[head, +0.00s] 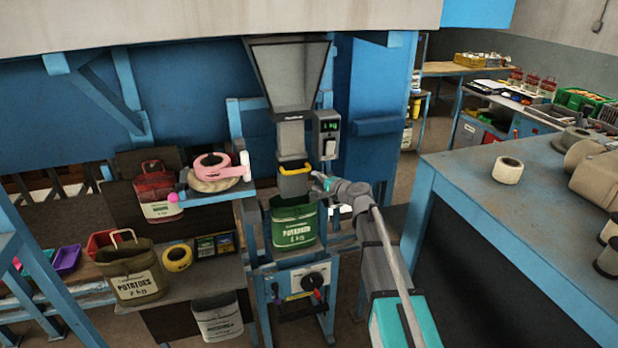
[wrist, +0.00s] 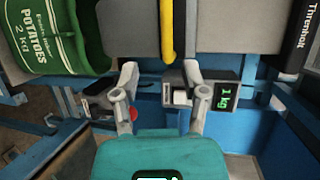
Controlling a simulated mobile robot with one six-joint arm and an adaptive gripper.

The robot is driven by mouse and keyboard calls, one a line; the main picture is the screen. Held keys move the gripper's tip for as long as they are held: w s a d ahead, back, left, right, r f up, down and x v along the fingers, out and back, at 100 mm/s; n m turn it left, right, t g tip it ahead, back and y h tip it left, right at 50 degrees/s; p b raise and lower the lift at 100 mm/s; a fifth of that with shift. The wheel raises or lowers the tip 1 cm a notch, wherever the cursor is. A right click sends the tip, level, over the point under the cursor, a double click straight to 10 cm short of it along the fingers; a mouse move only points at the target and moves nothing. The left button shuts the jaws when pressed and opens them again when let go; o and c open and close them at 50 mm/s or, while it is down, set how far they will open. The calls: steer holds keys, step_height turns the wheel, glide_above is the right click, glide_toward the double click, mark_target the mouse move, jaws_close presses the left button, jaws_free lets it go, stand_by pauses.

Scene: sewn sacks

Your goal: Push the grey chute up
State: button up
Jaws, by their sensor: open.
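The grey chute (head: 294,186) is a short sleeve with a yellow handle (head: 294,167) across its top, below the grey spout (head: 290,135). Its lower end is at the mouth of the green potato sack (head: 292,228). My gripper (head: 318,184) is just right of the chute in the head view. In the wrist view my gripper (wrist: 158,78) is open and empty, its two fingers spread. There the chute (wrist: 128,28) and the yellow handle (wrist: 167,30) lie just beyond the fingertips, with the sack (wrist: 55,35) at the left. I cannot tell whether a finger touches the chute.
A box with a green display (head: 327,135) hangs right of the spout. A shelf (head: 225,190) with tape rolls stands left of the chute, and a control panel (head: 300,280) is below the sack. A blue workbench (head: 470,180) fills the right side.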

steer(key=s+d+f+n+g+b, duration=0.1)
steer(key=s+f+n+g+b, duration=0.1)
steer(key=s+f, duration=0.3)
steer(key=s+d+f+n+g+h+b, duration=0.1)
steer(key=s+f+n+b, duration=0.1)
steer(key=s+f, duration=0.3)
steer(key=shift+d+f+n+g+b, duration=0.2)
steer(key=shift+d+n+g+b, duration=0.15)
steer(key=shift+b, duration=0.2)
steer(key=m+t+p, duration=0.3)
steer(key=m+p, duration=0.1)
steer(key=p, duration=0.2)
glide_toward(299, 172)
steer(key=s+d, duration=0.2)
steer(key=s, duration=0.1)
steer(key=shift+w+f+m+t+y, duration=0.15)
steer(key=shift+w+m+t+y, duration=0.2)
steer(key=shift+y, duration=0.15)
steer(key=b+x, duration=0.2)
steer(key=x, duration=1.1)
steer(key=shift+w+a+f, duration=0.15)
steer(key=shift+w, duration=0.1)
